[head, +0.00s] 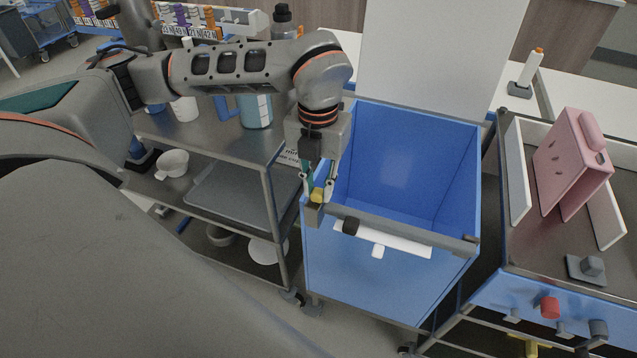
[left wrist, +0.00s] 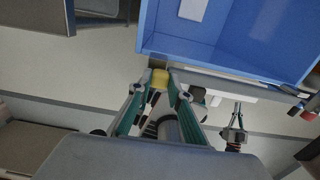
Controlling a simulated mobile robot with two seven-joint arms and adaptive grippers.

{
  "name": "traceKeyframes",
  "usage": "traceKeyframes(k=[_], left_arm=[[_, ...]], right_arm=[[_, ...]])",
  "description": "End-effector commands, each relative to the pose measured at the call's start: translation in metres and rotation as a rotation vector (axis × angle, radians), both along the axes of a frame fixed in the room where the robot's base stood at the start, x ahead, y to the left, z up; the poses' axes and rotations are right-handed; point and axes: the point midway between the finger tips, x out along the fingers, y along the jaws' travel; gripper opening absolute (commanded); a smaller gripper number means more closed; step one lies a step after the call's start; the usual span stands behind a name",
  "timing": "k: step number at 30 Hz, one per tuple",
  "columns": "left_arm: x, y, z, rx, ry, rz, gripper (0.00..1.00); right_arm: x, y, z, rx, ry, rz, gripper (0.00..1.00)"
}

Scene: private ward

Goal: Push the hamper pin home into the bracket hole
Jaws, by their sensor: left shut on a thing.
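The hamper is a blue open-topped bin (head: 390,285), also in the left wrist view (left wrist: 225,45). A grey bar crosses its front top edge, with a grey bracket block (head: 313,214) at the bar's left end; the bracket also shows in the left wrist view (left wrist: 158,62). My left gripper (head: 318,190) is shut on the yellow pin (head: 318,195), right at the bracket. In the left wrist view the yellow pin (left wrist: 159,78) sits between the fingertips. The hole is hidden, so I cannot tell how deep the pin sits. My right gripper (left wrist: 237,108) shows small in the left wrist view.
A steel cart (head: 275,155) with shelves stands close on the hamper's left. A cart with a pink holder (head: 575,160) and blue drawers stands on its right. A white panel (head: 415,60) rises behind the hamper.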

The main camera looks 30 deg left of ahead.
Motion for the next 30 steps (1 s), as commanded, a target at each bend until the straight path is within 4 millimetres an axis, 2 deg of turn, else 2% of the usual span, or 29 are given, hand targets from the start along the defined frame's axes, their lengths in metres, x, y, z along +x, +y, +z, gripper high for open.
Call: traceKeyframes(k=[7,8,9,10,19,23,26,30], left_arm=[[0.0,0.0,-0.009,0.001,0.002,0.0,0.0],[0.0,0.0,-0.008,0.001,0.001,0.0,0.24],[0.0,0.0,-0.008,0.001,0.001,0.0,0.34],[0.0,0.0,-0.007,0.001,0.001,0.0,0.38],[0.0,0.0,-0.007,0.0,0.0,0.0,0.38],[0.001,0.0,-0.001,0.0,-0.001,0.0,0.38],[0.002,0.0,0.013,0.0,-0.005,0.0,0.38],[0.002,0.0,0.041,0.0,-0.007,0.001,0.38]], right_arm=[[-0.002,0.0,-0.006,0.0,0.004,0.0,0.0],[-0.001,0.0,-0.005,0.0,0.003,0.0,0.0],[-0.001,0.0,-0.005,0.0,0.003,0.0,0.0],[-0.001,0.0,-0.005,0.0,0.003,0.0,0.0],[-0.001,-0.001,-0.003,0.0,0.001,0.0,0.0],[-0.001,-0.001,-0.004,-0.002,0.003,0.0,0.0],[-0.001,-0.001,-0.004,-0.001,0.003,0.0,0.0],[-0.001,0.0,-0.004,-0.001,0.002,0.0,0.0]])
